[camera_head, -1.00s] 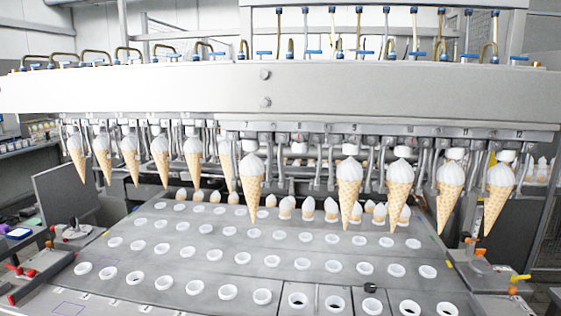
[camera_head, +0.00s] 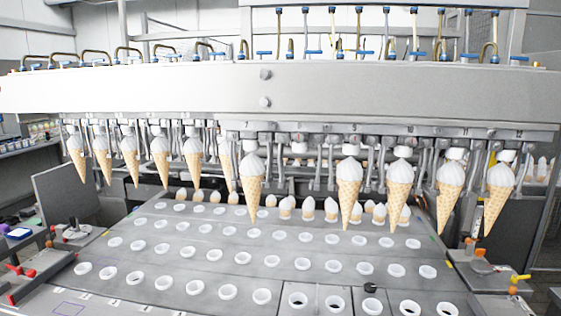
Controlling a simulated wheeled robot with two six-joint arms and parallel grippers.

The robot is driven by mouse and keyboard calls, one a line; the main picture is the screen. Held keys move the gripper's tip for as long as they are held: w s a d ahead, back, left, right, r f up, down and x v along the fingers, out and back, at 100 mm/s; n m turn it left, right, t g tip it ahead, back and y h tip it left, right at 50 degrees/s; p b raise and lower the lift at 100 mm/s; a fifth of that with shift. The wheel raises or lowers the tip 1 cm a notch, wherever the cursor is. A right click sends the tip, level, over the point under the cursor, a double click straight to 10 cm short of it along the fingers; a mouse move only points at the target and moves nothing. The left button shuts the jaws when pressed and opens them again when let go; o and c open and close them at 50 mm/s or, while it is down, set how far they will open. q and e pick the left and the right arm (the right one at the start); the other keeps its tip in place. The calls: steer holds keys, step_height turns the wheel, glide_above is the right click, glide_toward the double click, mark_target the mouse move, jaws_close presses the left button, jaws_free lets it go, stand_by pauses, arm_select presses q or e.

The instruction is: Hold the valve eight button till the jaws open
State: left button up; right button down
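A row of cone jaws hangs under the long white machine beam (camera_head: 350,88). Most of them hold a waffle cone with a white top, such as the cone (camera_head: 252,187) left of the middle and the cone (camera_head: 349,192) right of it. Between these two, the station (camera_head: 299,145) has no hanging cone. I cannot clearly make out the valve eight button. Neither of my grippers is in view.
Below the jaws lies a grey conveyor plate (camera_head: 190,255) with rows of white ring holders, most of them empty. Several cones stand in the back row. Blue-handled valves (camera_head: 334,57) line the beam's top. Orange-handled clamps (camera_head: 480,253) stand at the right.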

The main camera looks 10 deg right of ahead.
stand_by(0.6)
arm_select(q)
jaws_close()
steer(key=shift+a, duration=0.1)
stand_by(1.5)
